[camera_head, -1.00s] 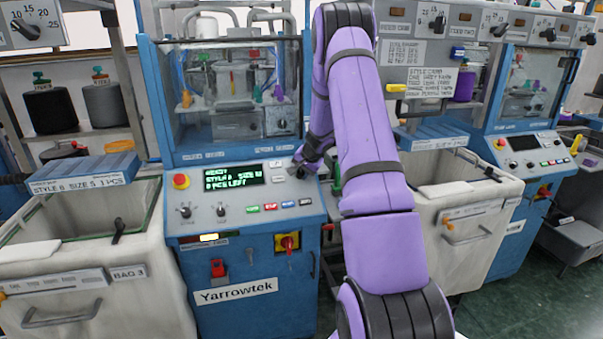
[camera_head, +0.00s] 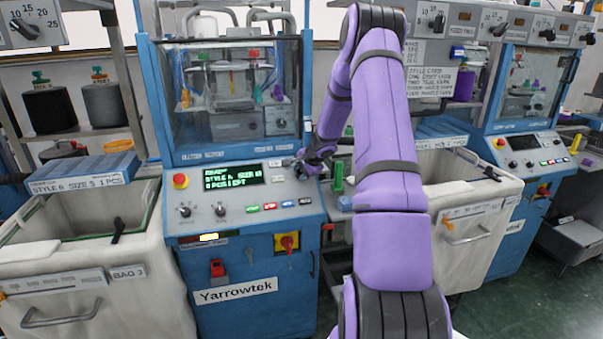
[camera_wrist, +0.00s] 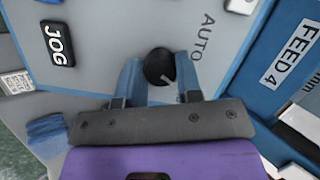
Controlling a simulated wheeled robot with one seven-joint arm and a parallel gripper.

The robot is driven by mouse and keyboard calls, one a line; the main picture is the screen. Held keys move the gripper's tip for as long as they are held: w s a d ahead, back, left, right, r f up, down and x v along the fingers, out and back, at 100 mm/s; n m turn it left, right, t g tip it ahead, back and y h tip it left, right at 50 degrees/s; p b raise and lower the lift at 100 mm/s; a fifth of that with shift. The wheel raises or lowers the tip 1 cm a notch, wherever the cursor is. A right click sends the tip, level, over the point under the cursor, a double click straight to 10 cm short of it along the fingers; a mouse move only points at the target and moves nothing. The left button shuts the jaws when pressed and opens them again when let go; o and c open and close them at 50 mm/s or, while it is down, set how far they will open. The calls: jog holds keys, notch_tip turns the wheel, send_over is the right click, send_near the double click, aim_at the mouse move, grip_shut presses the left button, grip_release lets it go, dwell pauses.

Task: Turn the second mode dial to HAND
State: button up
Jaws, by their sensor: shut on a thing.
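A round black dial (camera_wrist: 159,67) with a small light pointer mark sits on the grey panel in the wrist view. The mark points toward the lower right of that view. The word AUTO is printed to its upper right; I see no HAND label there. My gripper (camera_wrist: 158,78) has its two blue fingers shut on the dial, one on each side. In the head view my gripper (camera_head: 299,170) is at the right end of the control panel of the blue Yarrowtek machine (camera_head: 240,287). It mostly hides the dial there.
A black JOG button (camera_wrist: 59,44) and a FEED 4 label (camera_wrist: 290,54) lie near the dial. The panel also carries a lit display (camera_head: 233,177), a red emergency button (camera_head: 180,181), two small knobs and several coloured buttons. Cloth bins (camera_head: 90,262) stand at both sides.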

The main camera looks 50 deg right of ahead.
jog(key=o, duration=0.9)
jog(key=shift+o, duration=0.2)
jog(key=v, duration=1)
jog(key=shift+s+r, duration=0.2)
jog(key=shift+r, duration=0.15)
jog(key=shift+a, duration=0.1)
